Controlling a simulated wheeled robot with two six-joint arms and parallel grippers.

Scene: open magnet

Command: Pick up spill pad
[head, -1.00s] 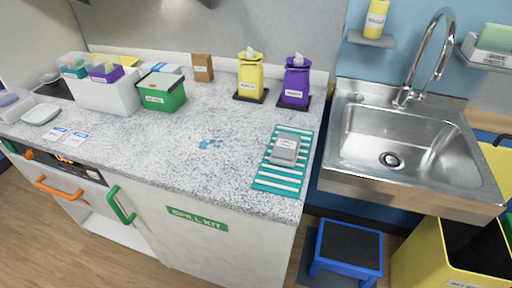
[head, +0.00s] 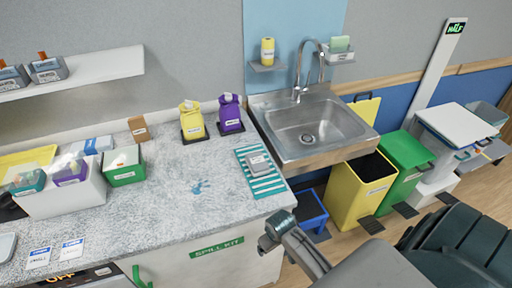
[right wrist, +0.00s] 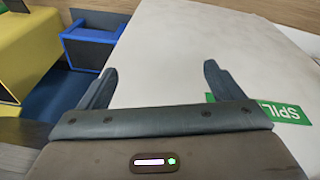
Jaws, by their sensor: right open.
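In the head view a small grey labelled block (head: 258,162) lies on a teal-and-white striped mat (head: 268,185) near the counter's right end. Its label is too small to read, so I cannot tell if it is the spill pad. A green box (head: 124,175) with white material on top stands at the counter's back left. A small blue spill (head: 200,187) marks the countertop. My right gripper is open and empty in the right wrist view (right wrist: 161,72), in front of the cabinet with the green SPILL KIT sign (head: 217,247). It is apart from the block. My left gripper is not in view.
Yellow (head: 194,122) and purple (head: 231,114) bottles stand at the counter's back. A steel sink (head: 310,130) adjoins the right end. A blue stool (head: 309,207), yellow bin (head: 352,192) and green bin (head: 404,160) stand below. The middle of the countertop is mostly clear.

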